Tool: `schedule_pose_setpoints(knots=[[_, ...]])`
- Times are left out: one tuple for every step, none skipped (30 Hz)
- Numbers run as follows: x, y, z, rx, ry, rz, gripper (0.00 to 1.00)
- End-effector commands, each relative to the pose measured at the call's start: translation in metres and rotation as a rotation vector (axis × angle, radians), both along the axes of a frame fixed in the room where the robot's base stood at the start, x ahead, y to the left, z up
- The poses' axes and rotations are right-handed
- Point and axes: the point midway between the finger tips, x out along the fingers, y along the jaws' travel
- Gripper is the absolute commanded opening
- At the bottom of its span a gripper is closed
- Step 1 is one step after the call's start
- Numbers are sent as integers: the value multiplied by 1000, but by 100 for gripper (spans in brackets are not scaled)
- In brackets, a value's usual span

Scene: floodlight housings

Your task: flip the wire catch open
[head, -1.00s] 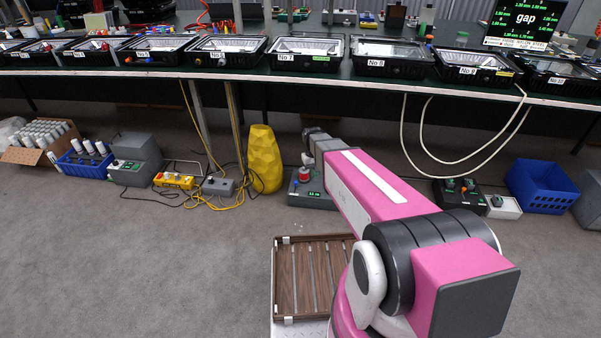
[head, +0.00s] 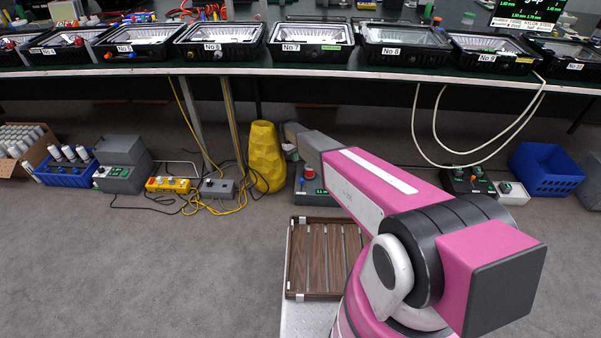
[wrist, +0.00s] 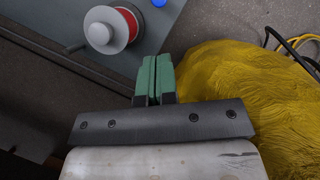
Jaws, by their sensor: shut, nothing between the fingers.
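No wire catch can be made out in either view. Several black floodlight housings with numbered labels stand in a row on the long bench, among them No 7 (head: 311,43) and No 8 (head: 403,46); any catches on them are too small to tell. My gripper (wrist: 154,62) shows in the wrist view with its two green fingers together and nothing between them. It is over the floor area below the bench, beside a grey control box (wrist: 75,30) and a yellow faceted object. In the head view my arm's end reaches toward that yellow object, and the fingers are not discernible.
The yellow faceted object (head: 265,157) stands on the floor close to my arm's end, also in the wrist view (wrist: 225,75). Yellow cables (head: 222,205) lie left of it. A blue crate (head: 546,170) sits at right. White cables hang from the bench edge (head: 350,73). Carpet at front left is clear.

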Motion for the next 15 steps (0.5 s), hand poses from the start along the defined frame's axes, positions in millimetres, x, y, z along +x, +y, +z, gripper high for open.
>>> schedule_pose_setpoints(knots=[[0, 0, 0, 0, 0, 0, 0], [-1, 0, 0, 0, 0, 0, 0], [-1, 0, 0, 0, 0, 0, 0], [-1, 0, 0, 0, 0, 0, 0], [-1, 0, 0, 0, 0, 0, 0], [-1, 0, 0, 0, 0, 0, 0], [-1, 0, 0, 0, 0, 0, 0], [-1, 0, 0, 0, 0, 0, 0], [-1, -1, 0, 0, 0, 0, 0], [-1, -1, -1, 0, 0, -1, 0], [-1, -1, -2, 0, 0, -1, 0], [-2, -1, -4, 0, 0, -1, 0], [-3, -2, -5, 0, 0, -1, 0], [-3, -2, -8, 0, 1, -1, 0], [-4, -3, -11, 0, 1, -1, 0]])
